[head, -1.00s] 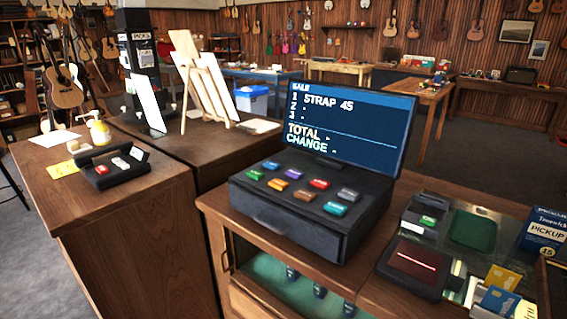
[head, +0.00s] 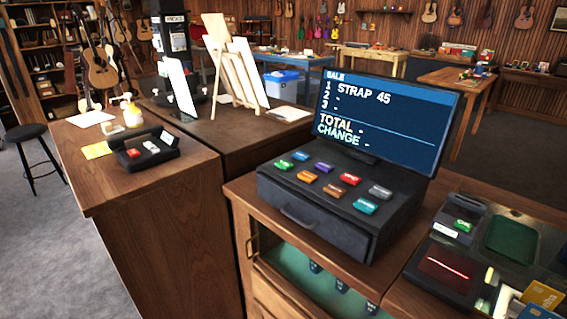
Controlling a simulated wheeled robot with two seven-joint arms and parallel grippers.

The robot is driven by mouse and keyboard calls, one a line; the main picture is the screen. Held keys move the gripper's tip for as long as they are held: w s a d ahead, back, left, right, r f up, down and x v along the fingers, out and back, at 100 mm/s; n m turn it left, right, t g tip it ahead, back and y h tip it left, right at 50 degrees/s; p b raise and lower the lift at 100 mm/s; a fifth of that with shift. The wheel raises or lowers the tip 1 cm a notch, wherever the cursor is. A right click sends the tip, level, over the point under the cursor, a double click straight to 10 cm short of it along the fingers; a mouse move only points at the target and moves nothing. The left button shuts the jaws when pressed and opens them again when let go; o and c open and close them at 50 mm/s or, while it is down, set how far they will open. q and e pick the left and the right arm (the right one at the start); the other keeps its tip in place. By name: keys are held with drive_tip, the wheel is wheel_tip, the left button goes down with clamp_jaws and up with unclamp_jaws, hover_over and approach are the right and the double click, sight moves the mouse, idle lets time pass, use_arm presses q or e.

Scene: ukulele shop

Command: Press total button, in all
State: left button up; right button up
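The cash register (head: 320,213) stands on the wooden counter, a black box with a handle on its front. The screen (head: 385,118) behind the buttons reads SALE, line 1 STRAP 45, with lines 2 and 3, TOTAL and CHANGE showing only a dash. Neither of my grippers is in view.
A scanner (head: 445,270) with a red line, a card terminal (head: 460,221) and a green tray (head: 510,242) lie right of the register. A small black case (head: 145,152) sits on the left counter (head: 75,137). A stool (head: 28,135) stands at far left.

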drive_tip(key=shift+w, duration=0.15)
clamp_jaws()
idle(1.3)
